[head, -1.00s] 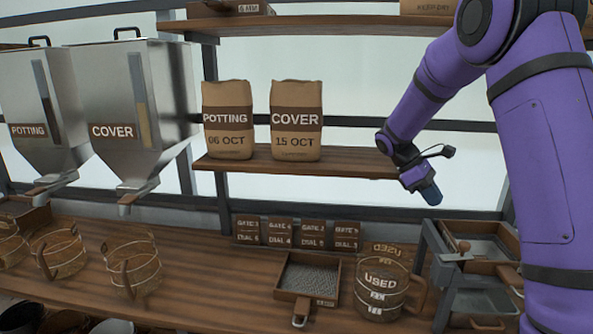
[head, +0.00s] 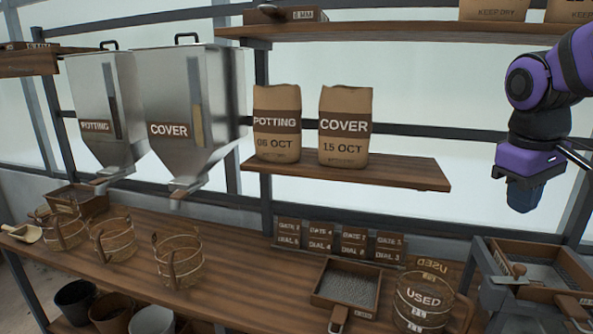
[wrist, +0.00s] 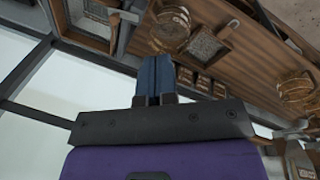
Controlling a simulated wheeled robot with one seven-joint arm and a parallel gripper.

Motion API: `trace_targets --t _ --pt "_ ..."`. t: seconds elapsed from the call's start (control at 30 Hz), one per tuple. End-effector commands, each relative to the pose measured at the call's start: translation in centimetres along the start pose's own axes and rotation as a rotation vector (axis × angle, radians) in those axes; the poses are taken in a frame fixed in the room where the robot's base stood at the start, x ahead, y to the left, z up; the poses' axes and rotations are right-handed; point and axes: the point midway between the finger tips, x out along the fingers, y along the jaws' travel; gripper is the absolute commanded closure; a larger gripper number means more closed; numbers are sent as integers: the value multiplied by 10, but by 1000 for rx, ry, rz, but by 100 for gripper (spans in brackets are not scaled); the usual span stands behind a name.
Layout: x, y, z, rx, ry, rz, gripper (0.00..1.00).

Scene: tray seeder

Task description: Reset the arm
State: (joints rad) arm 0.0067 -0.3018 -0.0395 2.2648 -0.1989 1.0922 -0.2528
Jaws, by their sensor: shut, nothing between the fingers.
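My gripper (head: 523,196) hangs at the right of the head view, pointing down, in the air above the tray seeder (head: 530,270) and right of the shelf with the bags. Its blue fingers (wrist: 153,78) are together in the wrist view, with nothing between them. It touches nothing that I can see. The purple arm comes in from the upper right edge of the head view.
The potting bag (head: 277,145) and cover bag (head: 344,148) stand on a wooden shelf. Two metal hoppers (head: 190,100) hang at left. Air around my gripper is clear.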

Motion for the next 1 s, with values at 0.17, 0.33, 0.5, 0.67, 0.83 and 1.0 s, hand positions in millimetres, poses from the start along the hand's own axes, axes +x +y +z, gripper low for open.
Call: trace_targets --t 0.17,0.33,0.5,0.67,0.83,1.0 --pt "-15 -28 36 110 141 -27 100" --pt "-21 -52 65 213 265 -62 100" --pt "-21 -69 86 289 355 -93 100" --pt "-20 -76 94 324 392 -110 100" --pt "-20 -78 96 330 398 -113 100" --pt "-20 -77 95 329 397 -113 100"
